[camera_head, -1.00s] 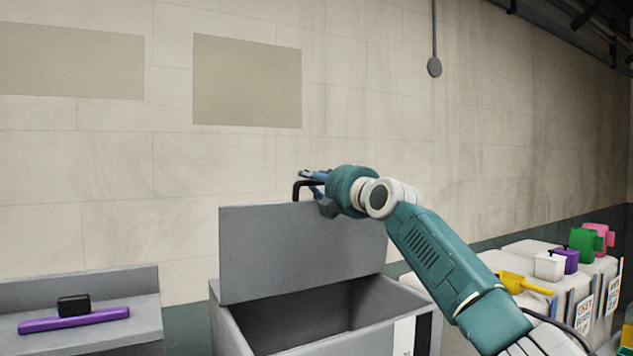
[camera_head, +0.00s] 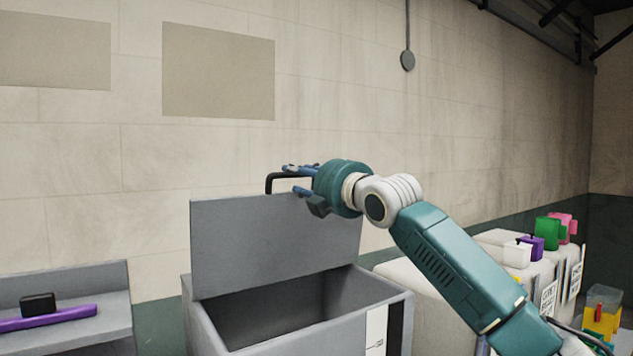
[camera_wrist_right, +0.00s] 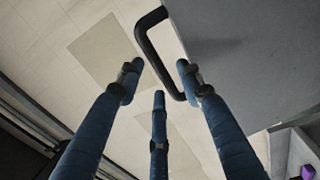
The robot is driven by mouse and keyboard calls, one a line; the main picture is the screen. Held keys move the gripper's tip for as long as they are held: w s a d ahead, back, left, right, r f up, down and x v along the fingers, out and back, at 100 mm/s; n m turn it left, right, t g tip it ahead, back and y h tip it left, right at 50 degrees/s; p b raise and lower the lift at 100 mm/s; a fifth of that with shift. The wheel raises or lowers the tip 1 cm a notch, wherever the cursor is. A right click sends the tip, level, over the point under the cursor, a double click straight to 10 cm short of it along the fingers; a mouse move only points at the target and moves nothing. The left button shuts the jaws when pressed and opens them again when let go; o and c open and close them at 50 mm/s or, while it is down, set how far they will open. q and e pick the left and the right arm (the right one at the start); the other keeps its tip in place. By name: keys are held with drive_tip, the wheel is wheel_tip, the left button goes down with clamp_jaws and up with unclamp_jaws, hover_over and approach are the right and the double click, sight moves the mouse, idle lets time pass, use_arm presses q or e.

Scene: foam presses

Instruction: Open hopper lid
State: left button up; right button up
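The grey hopper (camera_head: 400,310) stands in front of me with its inside showing dark and bare where visible. Its grey lid (camera_head: 275,240) stands up, roughly upright, at the back of the opening. A black handle (camera_head: 275,177) sticks out at the lid's top edge. My right gripper (camera_head: 297,179) is at this handle with its blue fingers spread apart. In the right wrist view the black handle (camera_wrist_right: 143,45) passes between the open fingers (camera_wrist_right: 158,78), and I see no firm hold on it. My left gripper is not in view.
A grey ledge (camera_head: 110,320) at left carries a purple bar (camera_head: 50,318) and a black block (camera_head: 38,303). The wall is behind the lid.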

drive_tip(key=v, duration=0.6)
drive_tip(key=shift+s, duration=0.2)
drive_tip(key=shift+c, duration=0.2)
